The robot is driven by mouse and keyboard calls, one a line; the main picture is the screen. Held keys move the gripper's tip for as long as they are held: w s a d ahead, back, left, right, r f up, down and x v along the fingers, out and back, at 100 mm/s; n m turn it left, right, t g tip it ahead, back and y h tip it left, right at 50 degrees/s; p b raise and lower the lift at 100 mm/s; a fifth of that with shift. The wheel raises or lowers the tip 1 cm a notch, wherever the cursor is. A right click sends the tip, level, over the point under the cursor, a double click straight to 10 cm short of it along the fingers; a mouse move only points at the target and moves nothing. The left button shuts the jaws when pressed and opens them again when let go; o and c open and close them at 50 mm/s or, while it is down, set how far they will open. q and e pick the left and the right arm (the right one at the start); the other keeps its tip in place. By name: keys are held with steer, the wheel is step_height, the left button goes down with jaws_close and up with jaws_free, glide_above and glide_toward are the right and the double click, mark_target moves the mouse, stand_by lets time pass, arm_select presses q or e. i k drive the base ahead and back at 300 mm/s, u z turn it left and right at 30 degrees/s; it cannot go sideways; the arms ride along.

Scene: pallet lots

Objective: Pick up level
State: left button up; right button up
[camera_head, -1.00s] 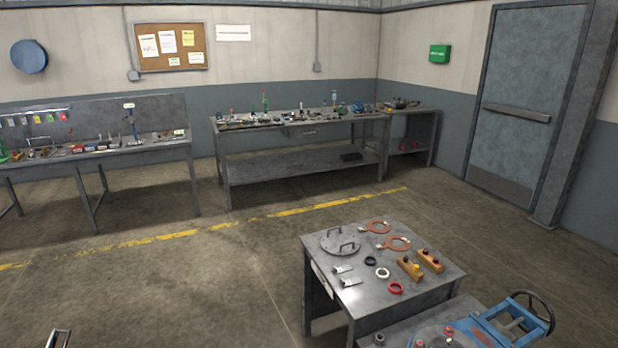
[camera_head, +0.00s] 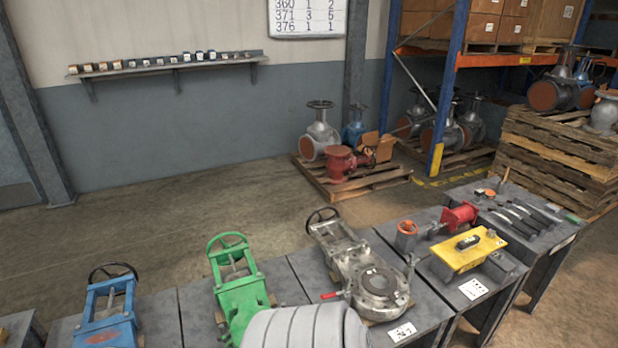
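No level can be made out for certain in this view. A small black item (camera_head: 468,242) lies on top of a yellow block (camera_head: 462,255) on the right-hand table; it is too small to tell what it is. Neither of my grippers shows in the head view.
A row of grey tables (camera_head: 285,288) carries a blue valve (camera_head: 107,316), a green valve (camera_head: 236,288), a bare metal valve (camera_head: 372,285), a red fitting (camera_head: 461,216) and dark-handled tools (camera_head: 518,218). Pallets (camera_head: 352,186) with valves stand behind. The floor (camera_head: 190,222) left of them is clear.

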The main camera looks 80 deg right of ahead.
mark_target(466, 243)
steer(key=z, duration=3.25)
